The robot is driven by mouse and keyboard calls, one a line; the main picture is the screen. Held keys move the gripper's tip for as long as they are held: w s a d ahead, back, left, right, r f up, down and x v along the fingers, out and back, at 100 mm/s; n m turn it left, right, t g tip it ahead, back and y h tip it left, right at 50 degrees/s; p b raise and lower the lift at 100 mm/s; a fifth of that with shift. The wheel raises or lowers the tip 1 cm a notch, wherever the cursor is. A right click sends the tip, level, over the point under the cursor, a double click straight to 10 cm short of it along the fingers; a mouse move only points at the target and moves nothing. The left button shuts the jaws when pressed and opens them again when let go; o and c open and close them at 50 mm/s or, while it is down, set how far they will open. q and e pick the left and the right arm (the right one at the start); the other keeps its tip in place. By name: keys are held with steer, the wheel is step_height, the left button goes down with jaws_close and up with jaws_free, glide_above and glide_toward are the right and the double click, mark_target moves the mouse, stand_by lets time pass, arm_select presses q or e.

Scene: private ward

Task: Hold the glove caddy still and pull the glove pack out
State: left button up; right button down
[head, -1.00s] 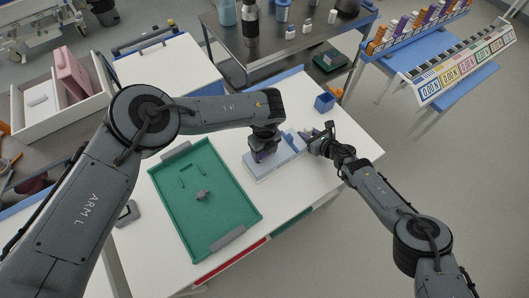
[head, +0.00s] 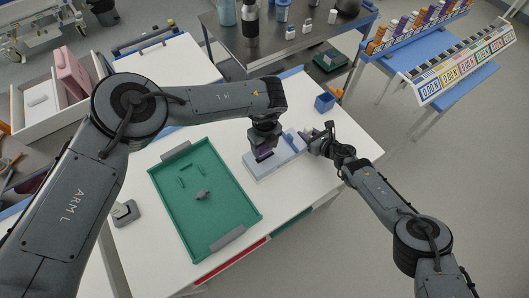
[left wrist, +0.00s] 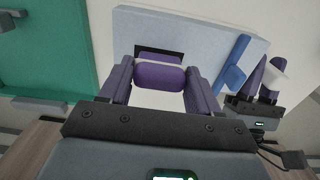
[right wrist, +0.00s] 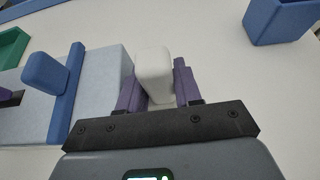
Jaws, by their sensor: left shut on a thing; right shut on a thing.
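The glove caddy (head: 285,156) is a pale blue-grey block on the white table, with a blue crossbar and knob near its right end. My left gripper (head: 263,154) is above its left part, shut on the purple glove pack (left wrist: 160,77). A dark slot (left wrist: 146,48) in the caddy's top shows behind the pack in the left wrist view. The pack's lower end is hidden, so I cannot tell whether it is clear of the slot. My right gripper (head: 310,143) is shut on the whitish tab (right wrist: 153,75) at the caddy's right end.
A green tray (head: 229,217) with small items lies left of the caddy. A small blue open box (head: 325,102) stands behind my right gripper. A grey device (head: 125,213) sits at the table's left. Bare table lies in front of the caddy.

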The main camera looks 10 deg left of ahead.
arm_select(q)
steer(key=shift+r, duration=2.45)
steer(key=shift+a, duration=0.15)
steer(key=a, duration=1.1)
steer(key=shift+a, duration=0.4)
